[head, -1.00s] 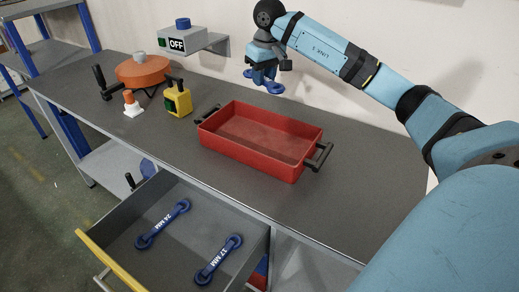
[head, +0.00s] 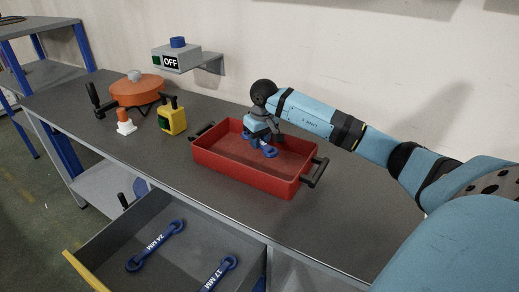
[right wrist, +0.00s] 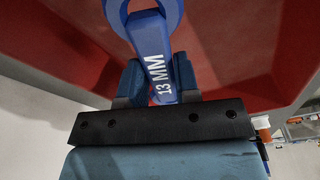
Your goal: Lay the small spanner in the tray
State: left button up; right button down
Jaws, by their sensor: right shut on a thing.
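The small spanner, blue and marked 13 MM (right wrist: 152,45), is between the fingers of my right gripper (right wrist: 157,82), which is shut on it. In the head view my right gripper (head: 262,138) is inside the red tray (head: 240,171), with the blue spanner (head: 268,152) low over the tray floor. I cannot tell whether the spanner touches the floor. The tray has dark handles at both ends and sits on the grey bench. My left gripper is not in view.
The open drawer (head: 103,242) in front holds two larger blue spanners, marked 24 MM (head: 156,246) and 17 MM (head: 220,274). An OFF box (head: 175,60) is on the wall.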

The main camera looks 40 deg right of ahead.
aim_at(262, 143)
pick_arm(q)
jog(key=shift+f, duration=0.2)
pick_arm(e)
jog(key=shift+f, duration=1.6)
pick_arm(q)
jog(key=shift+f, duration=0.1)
pick_arm(e)
jog(key=c, duration=1.3)
grip_release()
jog(key=shift+f, duration=0.2)
jog(key=o, duration=0.5)
jog(key=shift+c, duration=0.2)
jog(key=shift+r, duration=0.55)
jog(key=r, duration=0.3)
jog(key=s+r, duration=0.1)
jog(key=r, duration=0.3)
jog(key=r+p, duration=0.1)
jog(key=r, duration=0.3)
jog(key=shift+s+a+r, duration=0.1)
jog(key=shift+s, duration=0.15)
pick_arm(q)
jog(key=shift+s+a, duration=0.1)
